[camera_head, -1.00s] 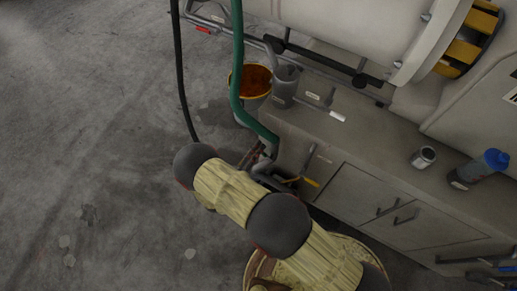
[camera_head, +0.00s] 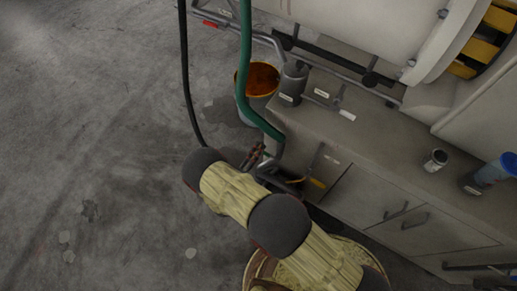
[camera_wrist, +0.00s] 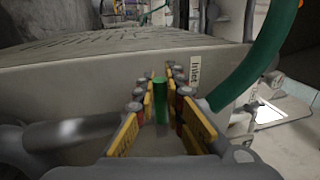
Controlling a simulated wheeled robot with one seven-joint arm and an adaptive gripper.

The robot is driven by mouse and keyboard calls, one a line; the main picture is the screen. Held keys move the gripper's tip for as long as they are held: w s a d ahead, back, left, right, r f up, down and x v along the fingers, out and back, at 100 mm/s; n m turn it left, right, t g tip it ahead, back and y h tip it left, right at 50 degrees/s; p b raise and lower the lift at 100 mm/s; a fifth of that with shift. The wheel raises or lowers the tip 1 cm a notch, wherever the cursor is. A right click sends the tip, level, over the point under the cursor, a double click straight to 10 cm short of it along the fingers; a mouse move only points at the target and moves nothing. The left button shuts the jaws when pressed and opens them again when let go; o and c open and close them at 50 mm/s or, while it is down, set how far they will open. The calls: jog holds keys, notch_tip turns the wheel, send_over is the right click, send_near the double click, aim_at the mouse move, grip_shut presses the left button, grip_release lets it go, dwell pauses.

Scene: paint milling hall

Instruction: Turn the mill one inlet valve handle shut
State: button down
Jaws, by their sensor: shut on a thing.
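In the wrist view, the valve handle is a narrow green bar (camera_wrist: 160,98) standing upright between the yellow pads of my gripper (camera_wrist: 160,108). The pads are shut on it. A label reading "Inlet" (camera_wrist: 194,70) is on the grey wall just right of the fingers. In the head view, my gripper (camera_head: 254,158) shows only in part beyond my arm, beside the lower end of the green hose. The green handle is hidden there.
A thick green hose (camera_wrist: 262,60) curves close on the right of my gripper. In the head view, a yellow-tipped lever (camera_head: 317,183) is on the cabinet (camera_head: 385,195). An orange-filled bucket (camera_head: 260,80) stands behind.

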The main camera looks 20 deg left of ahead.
jog(key=shift+f, duration=0.1)
dwell(0.3)
jog(key=c, duration=1.9)
grip_release()
jog(key=shift+s, duration=0.15)
jog(key=v, duration=1.2)
